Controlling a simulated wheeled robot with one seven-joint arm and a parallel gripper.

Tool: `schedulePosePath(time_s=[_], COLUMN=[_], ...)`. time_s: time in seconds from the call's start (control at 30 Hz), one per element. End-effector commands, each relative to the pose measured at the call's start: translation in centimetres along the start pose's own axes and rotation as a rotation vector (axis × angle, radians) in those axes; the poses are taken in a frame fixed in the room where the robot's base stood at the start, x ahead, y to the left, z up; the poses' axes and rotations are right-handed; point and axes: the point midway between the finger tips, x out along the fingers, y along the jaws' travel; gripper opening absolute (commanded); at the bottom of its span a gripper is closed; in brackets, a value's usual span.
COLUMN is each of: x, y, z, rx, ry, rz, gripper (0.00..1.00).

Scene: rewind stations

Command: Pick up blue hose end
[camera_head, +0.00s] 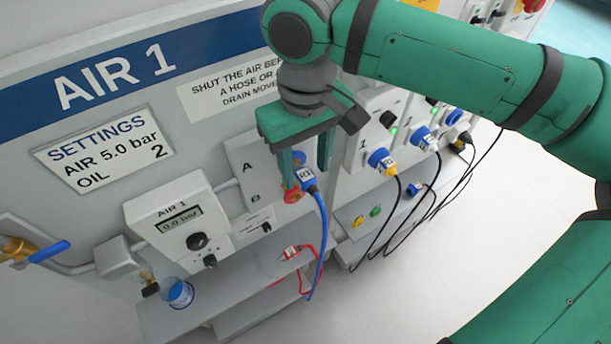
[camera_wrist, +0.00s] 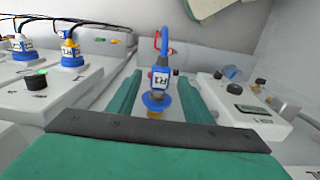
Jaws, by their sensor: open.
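The blue hose end (camera_head: 308,182), with a white R1 tag, is at the panel with ports A and B, and its blue hose hangs down past the shelf. It also shows in the wrist view (camera_wrist: 160,78), above a blue and yellow ring. My gripper (camera_head: 306,170) is open, with its green fingers on either side of the hose end. In the wrist view my gripper (camera_wrist: 158,95) shows a gap between each finger and the hose end. How the hose end meets its port is partly hidden.
The AIR 1 gauge box (camera_head: 180,228) stands left of the hose end. A red hose end (camera_head: 290,253) lies on the shelf below. Open floor lies at the lower right.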

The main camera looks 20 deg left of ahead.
Motion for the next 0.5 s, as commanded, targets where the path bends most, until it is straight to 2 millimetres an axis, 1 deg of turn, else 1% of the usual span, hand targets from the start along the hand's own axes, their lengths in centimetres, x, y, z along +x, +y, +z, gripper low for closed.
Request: schedulePosePath(time_s=[0.03, 0.13, 0.4, 0.43, 0.47, 0.5], x=[0.7, 1.5, 1.8, 1.8, 1.8, 1.8], y=[0.0, 0.0, 0.0, 0.0, 0.0, 0.0], z=[0.0, 0.0, -0.1, -0.1, -0.1, -0.1], rx=[0.000, 0.000, 0.000, 0.000, 0.000, -0.001], ry=[-0.002, 0.000, 0.001, 0.001, 0.001, 0.001], rz=[0.000, 0.000, 0.000, 0.000, 0.000, 0.000], gripper=[0.46, 0.46, 0.46, 0.41, 0.34, 0.25])
